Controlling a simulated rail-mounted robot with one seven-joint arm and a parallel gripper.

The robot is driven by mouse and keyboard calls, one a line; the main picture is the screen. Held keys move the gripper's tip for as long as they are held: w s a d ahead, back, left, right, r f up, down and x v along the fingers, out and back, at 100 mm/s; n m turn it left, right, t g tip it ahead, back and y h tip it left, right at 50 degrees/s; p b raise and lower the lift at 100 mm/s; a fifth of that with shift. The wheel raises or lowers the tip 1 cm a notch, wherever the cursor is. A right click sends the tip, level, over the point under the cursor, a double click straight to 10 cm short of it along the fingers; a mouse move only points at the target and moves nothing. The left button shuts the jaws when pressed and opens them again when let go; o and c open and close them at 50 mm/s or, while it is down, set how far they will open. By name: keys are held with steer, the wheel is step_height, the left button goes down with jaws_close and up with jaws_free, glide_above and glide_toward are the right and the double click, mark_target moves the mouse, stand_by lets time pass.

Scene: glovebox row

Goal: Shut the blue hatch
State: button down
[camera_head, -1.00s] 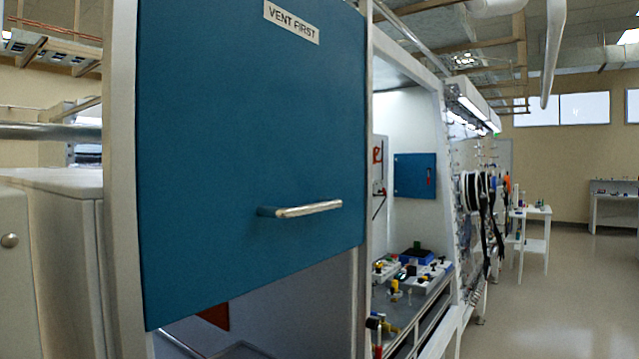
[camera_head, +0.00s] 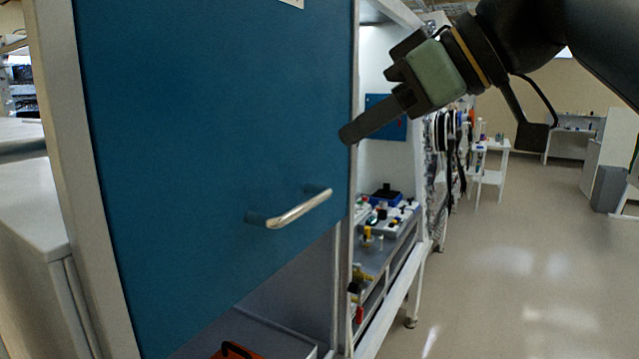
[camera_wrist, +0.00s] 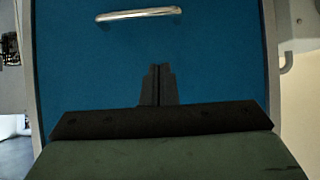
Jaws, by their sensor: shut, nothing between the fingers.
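The blue hatch (camera_head: 210,110) is a large flat panel in a white frame, filling the left half of the head view. Its lower edge stands above an open gap into the box. A silver bar handle (camera_head: 300,209) is fixed low on it. The handle also shows in the wrist view (camera_wrist: 138,13), near the top. My gripper (camera_head: 345,135) is shut and empty, up and right of the handle, close to the panel's right edge in the picture. In the wrist view its fingers (camera_wrist: 157,70) point at the blue panel, apart from the handle.
Below the hatch, an orange object (camera_head: 238,351) lies inside the box. To the right is an open bench (camera_head: 385,250) with several small fittings, and a small blue panel (camera_head: 385,118) behind my gripper. The floor (camera_head: 520,270) on the right is clear.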

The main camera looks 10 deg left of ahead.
steer(key=w+a+f+p, duration=0.1)
steer(key=w+a+f, duration=0.1)
steer(key=a+f, duration=0.4)
step_height(320, 180, down, 2)
steer(key=shift+w+a+f, duration=0.2)
steer(key=shift+w+a, duration=0.1)
steer(key=shift+w, duration=0.1)
step_height(320, 180, down, 40)
steer(key=b, duration=3.7)
steer(key=shift+r, duration=0.15)
